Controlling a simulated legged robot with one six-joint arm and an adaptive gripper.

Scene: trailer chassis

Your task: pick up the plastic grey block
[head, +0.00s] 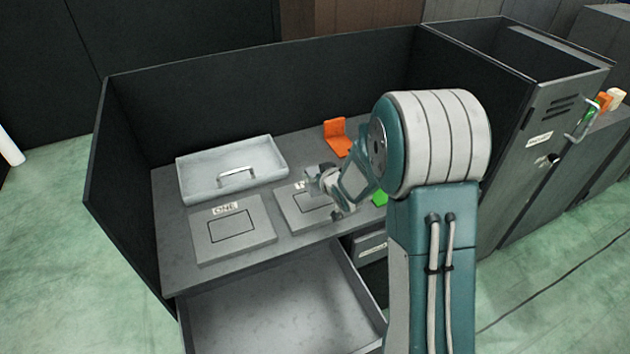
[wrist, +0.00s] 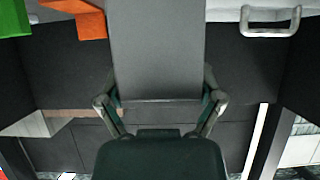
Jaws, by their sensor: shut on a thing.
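My gripper (head: 328,190) is above the workbench, over the second marked plate. In the wrist view, my gripper (wrist: 160,104) is shut on the grey block (wrist: 157,50), a plain, flat-faced piece that fills the upper middle between the two fingers. Its far end runs out of the top of the picture. In the head view I cannot clearly tell the block apart from my gripper, and my arm hides part of the bench there.
The workbench (head: 175,255) has dark side walls. A grey tray with a handle (head: 232,188), a plate marked ONE (head: 212,247) and a partly covered second plate (head: 298,217) lie on it. Orange (head: 338,138) and green (head: 380,198) pieces are near my arm. An open drawer (head: 265,320) juts out below.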

